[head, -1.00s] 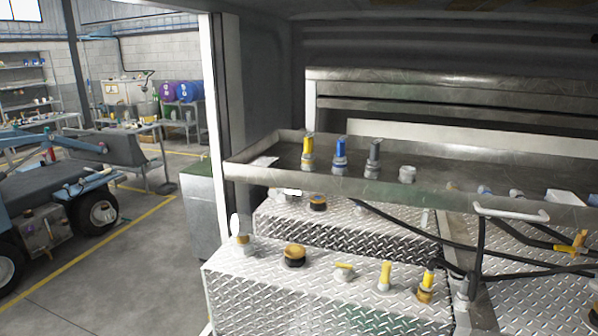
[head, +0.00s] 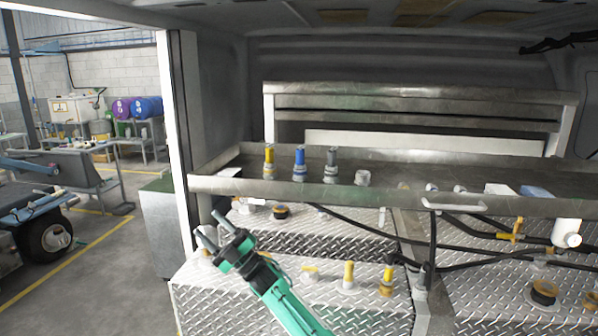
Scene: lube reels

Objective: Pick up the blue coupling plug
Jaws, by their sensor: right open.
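The blue coupling plug (head: 299,164) stands upright on the raised metal tray (head: 330,201), between a yellow plug (head: 269,162) on its left and a grey plug (head: 332,167) on its right. My right gripper (head: 208,228) is green with grey fingers. It is open and empty, in front of the tray's left part, lower in the picture than the plugs and to their left. It is clear of the blue plug. My left gripper is not in view.
A low grey ring-shaped fitting (head: 362,178) stands right of the grey plug. The tray has a raised front lip and a white handle (head: 454,204). Diamond-plate boxes (head: 300,239) with caps and yellow fittings lie below. Black hoses cross at the right.

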